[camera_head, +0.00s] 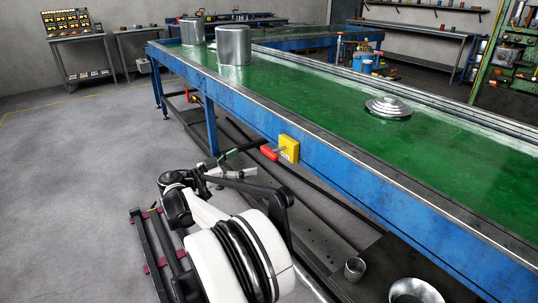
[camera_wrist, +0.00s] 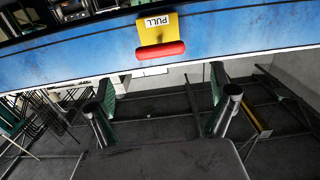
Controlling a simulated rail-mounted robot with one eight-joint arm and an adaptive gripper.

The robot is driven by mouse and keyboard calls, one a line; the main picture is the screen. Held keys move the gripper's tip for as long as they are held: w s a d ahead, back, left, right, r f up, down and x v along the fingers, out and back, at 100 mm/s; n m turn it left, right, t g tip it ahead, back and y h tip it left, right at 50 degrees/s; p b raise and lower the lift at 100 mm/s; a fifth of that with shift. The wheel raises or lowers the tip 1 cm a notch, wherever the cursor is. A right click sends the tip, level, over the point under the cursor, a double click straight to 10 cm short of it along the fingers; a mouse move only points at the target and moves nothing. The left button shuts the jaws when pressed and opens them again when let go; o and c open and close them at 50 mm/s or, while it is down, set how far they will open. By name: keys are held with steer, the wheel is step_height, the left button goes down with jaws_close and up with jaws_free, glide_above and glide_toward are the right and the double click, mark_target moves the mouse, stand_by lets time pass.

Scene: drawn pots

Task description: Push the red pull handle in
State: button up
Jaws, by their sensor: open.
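The red pull handle (camera_head: 269,153) sticks out from a yellow box (camera_head: 289,149) on the blue side rail of the conveyor. In the wrist view the red handle (camera_wrist: 160,50) is a horizontal bar below the yellow plate (camera_wrist: 157,28) marked PULL, near the top middle. My gripper (camera_head: 250,158) is in front of the rail, just left of the handle in the head view. In the wrist view my gripper (camera_wrist: 162,92) has its two fingers wide apart and empty, with the handle beyond and above the tips. A gap shows between fingers and handle.
The green conveyor belt (camera_head: 330,95) carries two metal pots (camera_head: 233,46) (camera_head: 192,31) and a stepped metal lid (camera_head: 388,107). A small metal cup (camera_head: 355,268) and a bowl (camera_head: 416,291) are on the dark lower shelf. The grey floor (camera_head: 80,180) at left is clear.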

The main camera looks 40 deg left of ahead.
mark_target(266, 153)
steer(key=b+x, duration=0.1)
steer(key=x, duration=0.9)
steer(key=shift+w+d+b, duration=0.1)
steer(key=shift+w+b, duration=0.15)
steer(key=shift+b, duration=0.1)
